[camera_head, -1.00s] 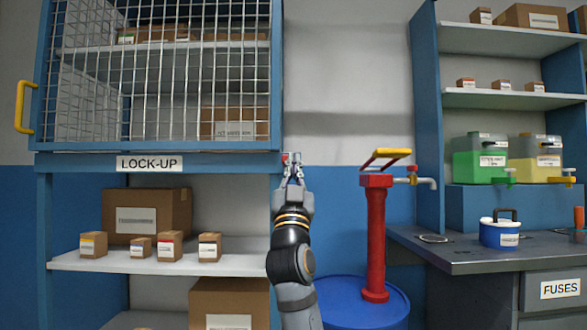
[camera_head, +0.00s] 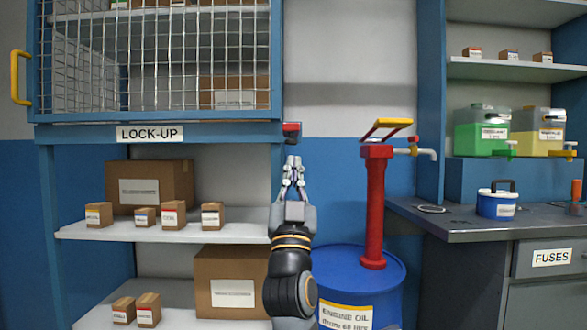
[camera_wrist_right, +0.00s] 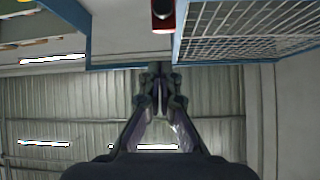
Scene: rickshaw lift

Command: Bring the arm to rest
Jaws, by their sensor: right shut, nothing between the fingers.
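My right gripper (camera_head: 293,170) is in the middle of the head view, pointing up, with its fingers shut and nothing between them. It is just below a small red fitting (camera_head: 291,129) at the right edge of the lock-up cage and apart from it. In the right wrist view my shut fingers (camera_wrist_right: 160,75) point up toward the red fitting (camera_wrist_right: 163,15), with a gap between. My left gripper is not in view.
The mesh lock-up cage (camera_head: 200,110) stands above shelves with boxes at left. A blue drum (camera_head: 390,290) with a red pump (camera_head: 375,205) stands close to the right of my arm. A grey counter (camera_head: 470,228) is further right. The wall between cage and pump is clear.

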